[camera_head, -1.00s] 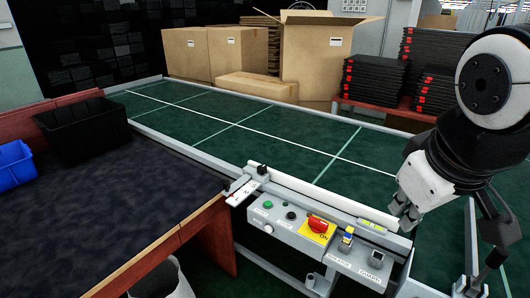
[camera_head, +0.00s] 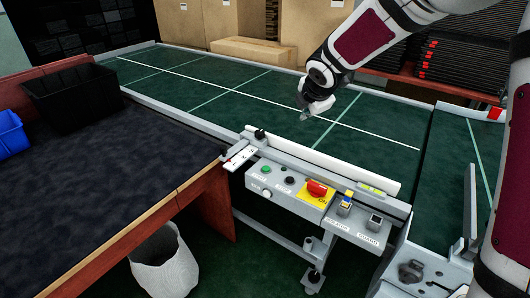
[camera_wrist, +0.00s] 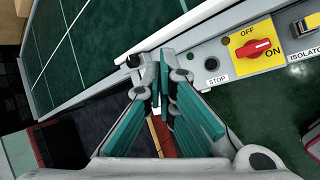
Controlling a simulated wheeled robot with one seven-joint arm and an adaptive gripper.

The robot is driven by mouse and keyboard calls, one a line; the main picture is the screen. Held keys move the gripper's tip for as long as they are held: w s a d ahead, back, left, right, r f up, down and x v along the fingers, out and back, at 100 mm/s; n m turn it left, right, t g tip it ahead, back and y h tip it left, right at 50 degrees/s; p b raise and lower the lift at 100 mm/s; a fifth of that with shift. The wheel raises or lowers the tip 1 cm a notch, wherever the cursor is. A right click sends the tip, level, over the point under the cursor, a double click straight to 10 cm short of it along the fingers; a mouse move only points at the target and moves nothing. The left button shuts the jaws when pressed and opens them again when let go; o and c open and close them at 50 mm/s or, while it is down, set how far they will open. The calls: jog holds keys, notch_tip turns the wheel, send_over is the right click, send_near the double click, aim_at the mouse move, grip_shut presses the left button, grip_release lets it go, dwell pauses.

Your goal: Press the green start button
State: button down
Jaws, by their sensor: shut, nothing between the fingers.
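The green start button (camera_head: 266,170) is a small round cap at the left end of the grey control box (camera_head: 285,184), left of a black button (camera_head: 290,181). My gripper (camera_head: 304,115) hangs above the green conveyor surface, behind and above the box, apart from the button. In the wrist view my gripper (camera_wrist: 159,62) has its fingertips together with nothing between them. The black stop button (camera_wrist: 211,64) shows to the right of the fingers there; I cannot make out the green button, probably behind a finger.
A red rotary switch on a yellow plate (camera_head: 314,197) sits right of the buttons. A white rail (camera_head: 330,164) runs along the conveyor edge behind the box. A dark-topped table (camera_head: 110,170) with a black bin (camera_head: 75,97) stands left. A white waste bin (camera_head: 163,262) is on the floor.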

jog(key=w+a+f+n+y, duration=0.2)
jog(key=w+a+f+n, duration=0.35)
jog(key=f, duration=0.25)
jog(key=n+y+b, duration=0.1)
jog(key=n+y, duration=0.2)
jog(key=n, duration=0.2)
send_over(268, 168)
notch_tip(268, 168, down, 8)
jog(key=shift+f, duration=0.15)
jog(key=shift+w+m, duration=0.1)
jog(key=shift+m, duration=0.15)
notch_tip(268, 168, down, 9)
jog(key=b, duration=1)
jog(key=shift+f+b, duration=0.3)
jog(key=shift+b, duration=0.35)
jog(key=shift+f+b, duration=0.45)
jog(key=shift+b, duration=0.1)
dwell(0.6)
jog(key=shift+r, duration=0.1)
jog(key=shift+r+p, duration=0.75)
jog(key=shift+p, duration=0.15)
